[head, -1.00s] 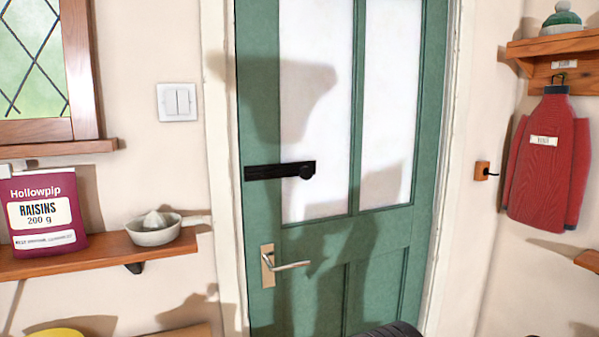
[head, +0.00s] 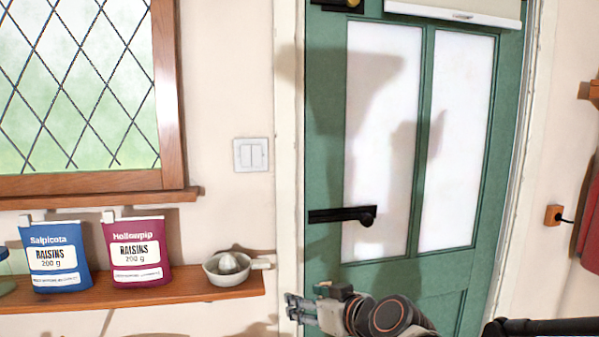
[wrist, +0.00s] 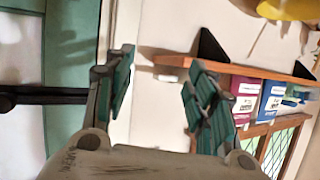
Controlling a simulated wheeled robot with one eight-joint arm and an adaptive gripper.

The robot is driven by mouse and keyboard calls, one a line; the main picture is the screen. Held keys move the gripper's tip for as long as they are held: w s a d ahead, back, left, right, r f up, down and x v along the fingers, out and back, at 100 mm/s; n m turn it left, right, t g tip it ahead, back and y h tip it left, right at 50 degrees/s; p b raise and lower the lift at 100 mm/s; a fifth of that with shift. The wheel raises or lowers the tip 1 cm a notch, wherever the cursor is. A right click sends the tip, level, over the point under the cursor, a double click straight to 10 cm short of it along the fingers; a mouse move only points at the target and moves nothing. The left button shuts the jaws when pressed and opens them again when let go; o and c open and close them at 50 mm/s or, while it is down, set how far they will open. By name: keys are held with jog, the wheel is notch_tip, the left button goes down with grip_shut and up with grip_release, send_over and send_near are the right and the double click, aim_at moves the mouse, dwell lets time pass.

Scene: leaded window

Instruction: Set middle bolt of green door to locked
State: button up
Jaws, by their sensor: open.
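The green door (head: 325,130) stands at the right of the head view, with two white panes. Its middle bolt (head: 335,215) is a black horizontal bar with a round knob at its right end. The bar's left end lies near the door's left edge and I do not see it cross onto the white frame. In the wrist view, a black bar (wrist: 45,95) that looks like this bolt lies left of the fingers. My gripper (head: 297,308) is low in the head view, below the bolt and apart from it. Its fingers (wrist: 162,75) are spread with nothing between them.
A wooden shelf (head: 190,289) left of the door holds a blue raisins bag (head: 55,257), a maroon one (head: 137,252) and a white juicer (head: 228,268). Another fitting (head: 340,3) is cut off at the door's top. A light switch (head: 251,155) is on the wall.

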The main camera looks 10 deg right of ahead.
jog(key=w+d+r+m+t+h+p, duration=0.1)
jog(key=w+d+r+t+p, duration=0.15)
jog(key=w+d+r, duration=0.3)
jog(key=m+t+h+p, duration=0.2)
jog(key=m+t+h, duration=0.1)
jog(key=m+h, duration=0.2)
send_near(368, 222)
jog(key=w, duration=0.7)
jog(key=w+b, duration=0.1)
jog(key=w, duration=0.3)
jog(key=shift+d, duration=0.4)
